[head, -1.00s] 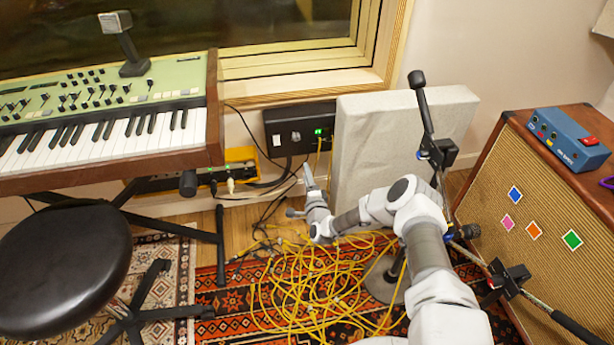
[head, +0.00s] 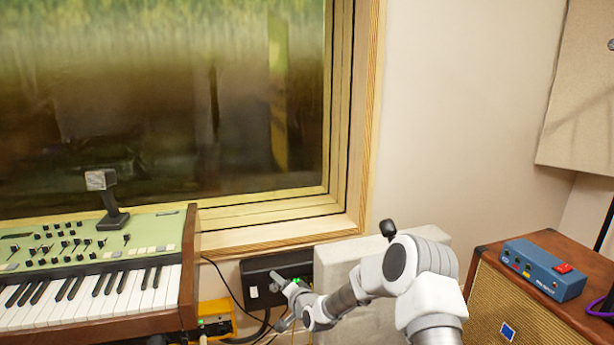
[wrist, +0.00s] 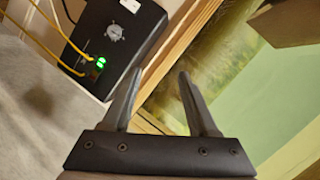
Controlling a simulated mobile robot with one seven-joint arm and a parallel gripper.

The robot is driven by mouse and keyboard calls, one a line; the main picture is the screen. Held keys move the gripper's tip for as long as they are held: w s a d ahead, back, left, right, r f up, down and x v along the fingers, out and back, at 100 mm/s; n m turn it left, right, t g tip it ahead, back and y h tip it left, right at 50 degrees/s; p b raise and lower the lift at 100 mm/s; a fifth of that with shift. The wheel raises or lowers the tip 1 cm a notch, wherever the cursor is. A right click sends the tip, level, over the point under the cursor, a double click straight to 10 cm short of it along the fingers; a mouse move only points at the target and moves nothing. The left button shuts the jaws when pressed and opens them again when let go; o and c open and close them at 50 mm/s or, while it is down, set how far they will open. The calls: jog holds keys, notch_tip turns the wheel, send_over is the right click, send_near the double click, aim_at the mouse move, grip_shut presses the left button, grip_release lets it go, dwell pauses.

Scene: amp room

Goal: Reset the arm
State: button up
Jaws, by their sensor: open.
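My arm reaches up from the lower right in the head view, its elbow bent. My gripper (head: 279,281) is at the arm's far left end, small, and overlaps the black box in the picture. In the wrist view my gripper (wrist: 160,82) shows two dark fingers spread apart, with nothing between them. The black box (wrist: 118,38), with a dial, a green light and yellow cables, lies beyond the left finger.
A green-panelled keyboard (head: 90,290) stands at the left below a window (head: 170,120). A pale panel (head: 335,262) leans behind my arm. An amplifier (head: 505,320) with a blue pedal (head: 543,270) stands at the right. The wall above my arm is clear.

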jog(key=s+d+r+n+g+h, duration=0.2)
jog(key=s+d+r+n+h, duration=0.1)
jog(key=s+d+r, duration=0.65)
jog(key=s+d+r+n+g+h, duration=0.2)
jog(key=s+d+r, duration=0.35)
jog(key=r, duration=0.75)
jog(key=s+d+r+n+g+h, duration=0.1)
jog(key=s+d+r+g, duration=0.15)
jog(key=s, duration=1.35)
jog(key=s+d+r+g+h, duration=0.15)
jog(key=s+d, duration=0.25)
jog(key=s, duration=1.2)
notch_tip(320, 180, up, 29)
jog(key=p, duration=2.8)
jog(key=shift+t+y+p, duration=0.3)
jog(key=shift+t+y, duration=0.05)
jog(key=shift+t, duration=0.05)
